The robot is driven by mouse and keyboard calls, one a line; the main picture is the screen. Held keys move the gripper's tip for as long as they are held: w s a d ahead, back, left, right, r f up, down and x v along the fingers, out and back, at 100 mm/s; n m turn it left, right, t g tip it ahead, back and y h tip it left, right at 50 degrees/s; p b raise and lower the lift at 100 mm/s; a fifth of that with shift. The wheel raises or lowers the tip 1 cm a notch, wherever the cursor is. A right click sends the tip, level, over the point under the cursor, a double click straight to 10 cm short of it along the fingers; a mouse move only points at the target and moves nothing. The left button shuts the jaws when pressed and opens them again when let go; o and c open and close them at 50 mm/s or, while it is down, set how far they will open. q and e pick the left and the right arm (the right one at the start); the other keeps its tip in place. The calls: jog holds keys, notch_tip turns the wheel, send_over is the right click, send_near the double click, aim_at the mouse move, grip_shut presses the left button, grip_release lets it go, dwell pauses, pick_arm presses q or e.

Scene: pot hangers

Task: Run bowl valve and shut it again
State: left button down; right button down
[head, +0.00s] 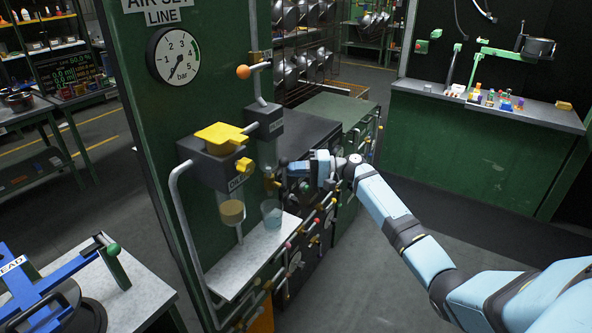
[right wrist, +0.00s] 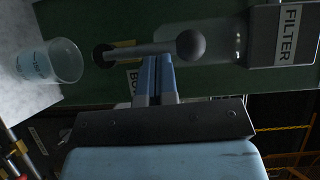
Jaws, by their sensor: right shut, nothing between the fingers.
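The filter (head: 268,124) is a dark grey box on the green panel, with a clear bowl (right wrist: 232,40) below it. The bowl valve's lever (right wrist: 150,48) is a grey rod with a grey ball end. It runs alongside the bowl from a dark pivot towards the filter. A label behind it is partly hidden. My right gripper (head: 290,169) is shut and empty at the lever; in the right wrist view its fingertips (right wrist: 156,60) meet or nearly meet the rod, and contact is unclear. A clear cup (head: 271,214) stands on the white shelf below. My left gripper is out of view.
The pressure gauge (head: 173,55) is above left. A dark unit with a yellow top (head: 220,137) sits left of the filter. An orange-knobbed lever (head: 243,72) stands above it. Several knobs and handles line the cabinets (head: 300,230) below. Floor to the right is clear.

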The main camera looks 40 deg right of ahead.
aim_at(284, 179)
jog(key=shift+s+a+r+n+h+b, duration=0.1)
jog(key=shift+s+a+n+h+b, duration=0.15)
jog(key=shift+n+h, duration=0.2)
jog(key=a+n+h, duration=0.1)
jog(key=n, duration=0.1)
jog(key=s+a+n+h, duration=0.1)
jog(key=a+n+h, duration=0.2)
jog(key=n+h, duration=0.1)
jog(key=shift+s+a+g, duration=0.35)
jog(key=shift+s+g, duration=0.05)
jog(key=shift+s+a+f+n+t+h+p, duration=0.25)
jog(key=shift+a+f+n+h+p, duration=0.45)
jog(key=shift+n+h+p, duration=0.3)
jog(key=shift+s+a+f+n+t+h+p, duration=0.2)
jog(key=shift+a+f+n+h+p, duration=0.3)
jog(key=shift+f+n+h+p, duration=0.55)
jog(key=shift+r+m, duration=0.1)
jog(key=shift+m, duration=0.2)
jog(key=shift+r+p, duration=0.1)
jog(key=shift+p, duration=0.2)
